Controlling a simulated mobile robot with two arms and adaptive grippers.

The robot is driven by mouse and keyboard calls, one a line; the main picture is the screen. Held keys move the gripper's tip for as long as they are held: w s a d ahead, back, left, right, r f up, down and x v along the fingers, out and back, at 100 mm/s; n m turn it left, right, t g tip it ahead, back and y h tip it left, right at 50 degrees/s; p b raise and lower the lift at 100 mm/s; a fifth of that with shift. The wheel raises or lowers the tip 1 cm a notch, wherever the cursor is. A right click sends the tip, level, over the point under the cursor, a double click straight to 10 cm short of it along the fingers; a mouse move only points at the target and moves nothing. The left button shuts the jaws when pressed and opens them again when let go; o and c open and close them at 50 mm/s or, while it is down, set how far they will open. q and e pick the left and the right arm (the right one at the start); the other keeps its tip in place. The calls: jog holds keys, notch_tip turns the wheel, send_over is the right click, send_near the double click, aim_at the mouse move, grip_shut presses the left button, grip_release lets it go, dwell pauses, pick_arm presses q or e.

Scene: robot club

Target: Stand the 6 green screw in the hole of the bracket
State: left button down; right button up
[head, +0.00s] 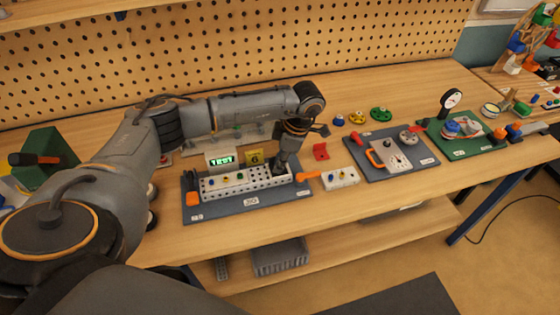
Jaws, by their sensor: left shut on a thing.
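My left gripper (280,171) points down at the right end of the white perforated rack (218,191). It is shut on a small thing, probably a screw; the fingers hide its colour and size. Several small coloured heads stand in the rack, among them a green one (240,177). A small red angled piece (320,151), which may be the bracket, lies on the bench right of the gripper. I cannot make out its hole. My right gripper is not in view.
The rack sits on a dark board (250,205) with a TEST display (221,161). Right of it is a white block (340,178) with an orange handle. Further right are a grey board (425,158) and a green board (480,143) with parts. The front bench strip is clear.

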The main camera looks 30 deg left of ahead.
pick_arm(q)
jog(key=shift+f+b, duration=0.35)
dwell(0.5)
jog(key=c, duration=1.5)
grip_release()
jog(key=shift+r, duration=0.2)
jog(key=shift+r+p, duration=1.75)
jog(key=shift+r, duration=0.85)
